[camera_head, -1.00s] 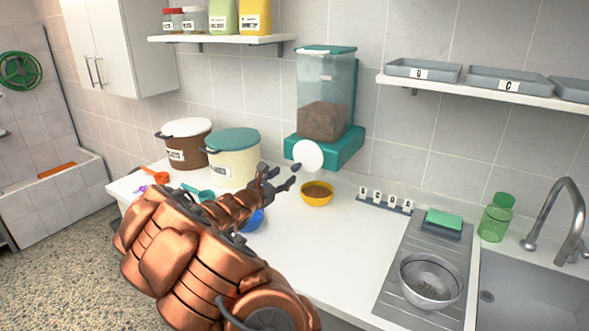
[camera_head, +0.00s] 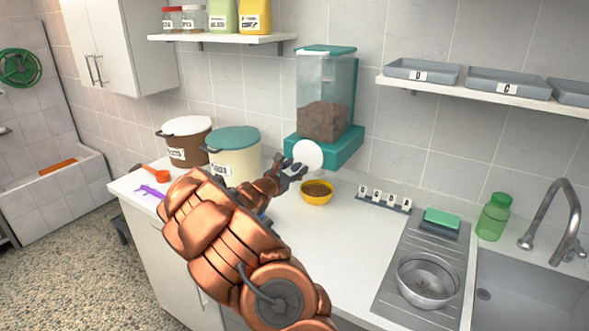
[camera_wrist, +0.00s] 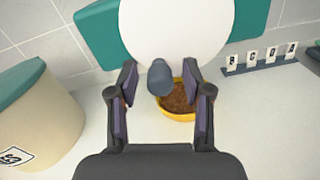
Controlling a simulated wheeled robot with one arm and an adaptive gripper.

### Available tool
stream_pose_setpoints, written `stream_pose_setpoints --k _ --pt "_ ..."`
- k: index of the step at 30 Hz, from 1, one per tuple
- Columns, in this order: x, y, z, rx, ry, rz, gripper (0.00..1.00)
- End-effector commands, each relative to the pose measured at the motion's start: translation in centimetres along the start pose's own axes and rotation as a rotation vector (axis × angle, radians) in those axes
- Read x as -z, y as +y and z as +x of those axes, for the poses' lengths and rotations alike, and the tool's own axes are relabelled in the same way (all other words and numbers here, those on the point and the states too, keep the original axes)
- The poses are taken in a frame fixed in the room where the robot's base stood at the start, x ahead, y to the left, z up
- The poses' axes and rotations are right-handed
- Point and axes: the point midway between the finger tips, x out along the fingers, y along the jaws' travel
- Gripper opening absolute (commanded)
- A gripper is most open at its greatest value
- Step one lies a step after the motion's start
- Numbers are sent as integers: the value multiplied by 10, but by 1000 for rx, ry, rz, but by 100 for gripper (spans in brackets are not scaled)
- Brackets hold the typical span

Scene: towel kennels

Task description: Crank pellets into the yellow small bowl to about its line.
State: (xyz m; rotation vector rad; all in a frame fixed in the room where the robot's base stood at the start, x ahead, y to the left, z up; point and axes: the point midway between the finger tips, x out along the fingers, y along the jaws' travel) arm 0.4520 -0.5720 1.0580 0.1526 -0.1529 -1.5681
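The pellet dispenser (camera_head: 326,108) is on the wall, with a clear hopper part full of brown pellets and a teal base. Its white crank disc (camera_head: 308,155) faces me; in the wrist view the disc (camera_wrist: 172,30) carries a dark knob (camera_wrist: 160,77). The yellow small bowl (camera_head: 317,193) stands on the counter below the dispenser, with brown pellets inside; it also shows in the wrist view (camera_wrist: 178,113). Its line cannot be made out. My gripper (camera_wrist: 160,100) is open, its fingers on either side of the knob, with gaps visible. In the head view my gripper (camera_head: 290,172) is at the disc's lower left.
A cream bin with teal lid (camera_head: 233,155) and a brown bin (camera_head: 186,143) stand left of the dispenser. A metal bowl (camera_head: 427,280) sits on the drainboard by the sink (camera_head: 530,290).

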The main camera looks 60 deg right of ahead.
Motion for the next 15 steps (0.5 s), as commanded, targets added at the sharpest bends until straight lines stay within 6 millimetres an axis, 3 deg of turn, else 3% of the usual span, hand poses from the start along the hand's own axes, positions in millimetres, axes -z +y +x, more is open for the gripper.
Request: stream_pose_setpoints --k 2,13,15 --pt "0 0 0 0 0 0 39" --pt "0 0 0 0 0 0 0" --pt "0 0 0 0 0 0 0"
